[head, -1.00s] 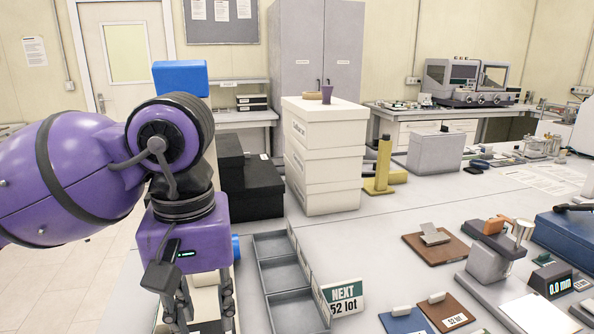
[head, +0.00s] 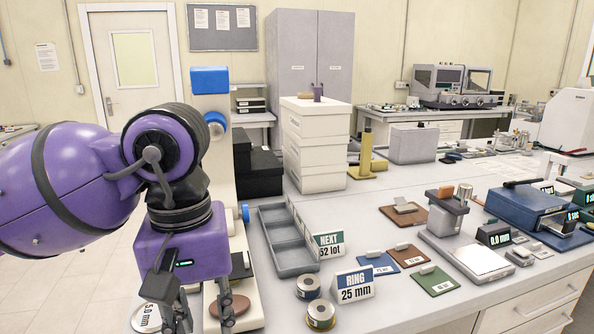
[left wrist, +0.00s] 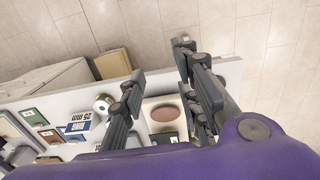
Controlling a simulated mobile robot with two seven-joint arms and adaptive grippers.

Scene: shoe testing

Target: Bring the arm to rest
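My left arm (head: 65,185) is bent, purple and black, and comes in from the left. Its gripper (head: 203,312) points down in front of a cream machine (head: 216,150) with a blue top, at the left end of the table. In the left wrist view my left gripper (left wrist: 160,65) has its fingers spread apart with nothing between them. A reddish-brown disc (head: 230,306) on the machine's base shows behind the fingers; it also shows in the left wrist view (left wrist: 166,113). My right gripper is not in view.
A grey tray (head: 288,270) with compartments lies right of the arm. Two rings (head: 320,314) and a RING 25 mm sign (head: 354,284) stand near the front edge. Coloured plates (head: 432,280) and a gauge (head: 465,250) lie further right. Floor (head: 60,290) is clear at left.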

